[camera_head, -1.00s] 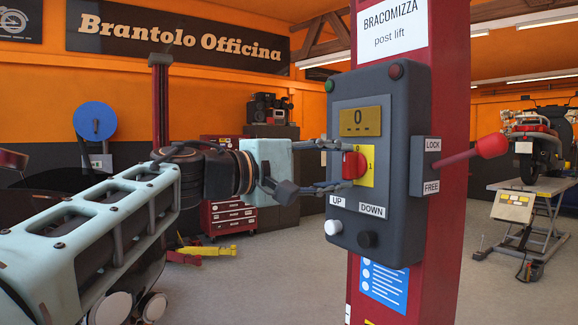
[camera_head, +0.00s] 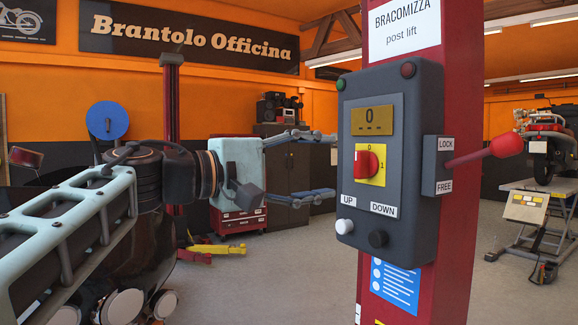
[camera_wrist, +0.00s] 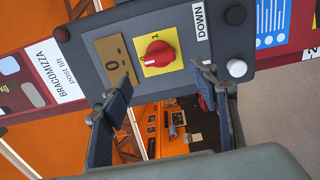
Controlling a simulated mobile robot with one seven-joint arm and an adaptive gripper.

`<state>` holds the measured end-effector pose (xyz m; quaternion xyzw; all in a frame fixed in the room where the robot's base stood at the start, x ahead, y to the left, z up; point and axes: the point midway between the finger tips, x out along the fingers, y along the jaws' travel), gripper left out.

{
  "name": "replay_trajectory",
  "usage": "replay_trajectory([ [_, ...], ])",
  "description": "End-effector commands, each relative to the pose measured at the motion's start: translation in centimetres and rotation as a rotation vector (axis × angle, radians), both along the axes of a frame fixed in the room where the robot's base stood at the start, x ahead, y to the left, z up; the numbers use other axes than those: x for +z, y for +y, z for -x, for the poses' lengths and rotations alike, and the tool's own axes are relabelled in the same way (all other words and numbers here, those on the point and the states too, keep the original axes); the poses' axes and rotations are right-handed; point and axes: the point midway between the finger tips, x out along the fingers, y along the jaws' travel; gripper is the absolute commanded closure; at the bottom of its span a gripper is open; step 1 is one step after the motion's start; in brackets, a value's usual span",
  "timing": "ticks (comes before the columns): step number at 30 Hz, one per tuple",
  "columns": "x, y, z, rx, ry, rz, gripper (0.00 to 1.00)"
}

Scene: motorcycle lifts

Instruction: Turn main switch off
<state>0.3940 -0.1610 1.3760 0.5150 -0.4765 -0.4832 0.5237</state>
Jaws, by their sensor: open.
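The main switch (camera_head: 367,163) is a red rotary knob on a yellow plate marked 0 and 1, on the grey control box (camera_head: 414,112). The switch also shows in the wrist view (camera_wrist: 160,54), beyond the fingertips. The display (camera_head: 372,121) above it reads 0. My gripper (camera_head: 334,165) is open and empty, left of the box and apart from the switch. In the wrist view my gripper (camera_wrist: 158,84) has its fingers spread wide, one on each side below the knob.
The box hangs on a red post (camera_head: 408,70). A white UP button (camera_head: 345,226) and a black DOWN button (camera_head: 378,239) sit below the switch. A red lever (camera_head: 484,151) sticks out right at the LOCK/FREE plate. Free floor lies left of the post.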

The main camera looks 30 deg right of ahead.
Motion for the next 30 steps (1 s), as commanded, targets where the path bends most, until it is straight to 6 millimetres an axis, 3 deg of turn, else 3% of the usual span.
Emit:
replay_trajectory([
  [3, 0.0, 2.5, 0.1, 0.003, -0.001, 0.001, 0.45],
  [10, 0.0, 5.1, 0.4, 0.001, 0.001, 0.000, 0.45],
  [30, -0.1, 4.8, -0.2, 0.021, -0.010, -0.019, 0.45],
])
